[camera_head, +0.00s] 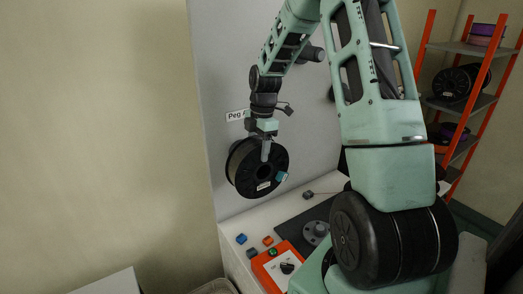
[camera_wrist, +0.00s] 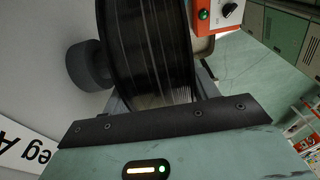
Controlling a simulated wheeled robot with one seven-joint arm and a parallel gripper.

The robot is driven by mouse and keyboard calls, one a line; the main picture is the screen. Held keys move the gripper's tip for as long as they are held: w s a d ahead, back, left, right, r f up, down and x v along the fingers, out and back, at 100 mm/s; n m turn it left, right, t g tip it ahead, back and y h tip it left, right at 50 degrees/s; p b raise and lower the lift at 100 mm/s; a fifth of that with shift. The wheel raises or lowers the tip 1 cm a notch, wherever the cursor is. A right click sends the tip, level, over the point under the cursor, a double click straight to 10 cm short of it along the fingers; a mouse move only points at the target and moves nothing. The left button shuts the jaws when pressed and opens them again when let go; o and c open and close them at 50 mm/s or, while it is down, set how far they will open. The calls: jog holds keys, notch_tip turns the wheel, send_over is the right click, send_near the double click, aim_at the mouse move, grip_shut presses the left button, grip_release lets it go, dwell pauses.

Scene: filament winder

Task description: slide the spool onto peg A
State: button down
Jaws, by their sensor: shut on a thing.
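The black spool (camera_head: 245,178) hangs upright in front of the grey wall panel, its dark centre hole facing outward. My gripper (camera_head: 266,148) reaches down from above and is shut across its width. In the wrist view the spool (camera_wrist: 155,45) sits between my fingers, its wound side facing the camera. The peg A label (camera_head: 236,115) is on the panel above left of the spool, partly covered by my arm. It also shows in the wrist view (camera_wrist: 25,152). A dark round peg-like part (camera_wrist: 85,66) shows beside the spool on the panel side; I cannot tell whether it enters the hole.
Another peg (camera_head: 312,53) stands out from the panel higher right. Below is a white bench (camera_head: 238,262) with an orange control box (camera_head: 268,272), small coloured blocks (camera_head: 268,241) and a grey round fixture (camera_head: 316,231). An orange rack (camera_head: 478,90) with spools stands right.

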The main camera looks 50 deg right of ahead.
jog(key=shift+w+d+r+p, duration=0.1)
jog(key=shift+w+d+p, duration=0.15)
jog(key=shift+w, duration=0.7)
jog(key=shift+w+d+f+p, duration=0.1)
jog(key=shift+w+d+p, duration=0.15)
jog(key=shift+w, duration=0.75)
jog(key=shift+w+d+r+p, duration=0.15)
jog(key=shift+w+d, duration=0.1)
jog(key=shift+w, duration=0.7)
jog(key=shift+c, duration=1.8)
grip_release()
notch_tip(320, 180, up, 17)
jog(key=d+b, duration=0.2)
jog(key=b, duration=0.3)
jog(key=shift+s, duration=0.35)
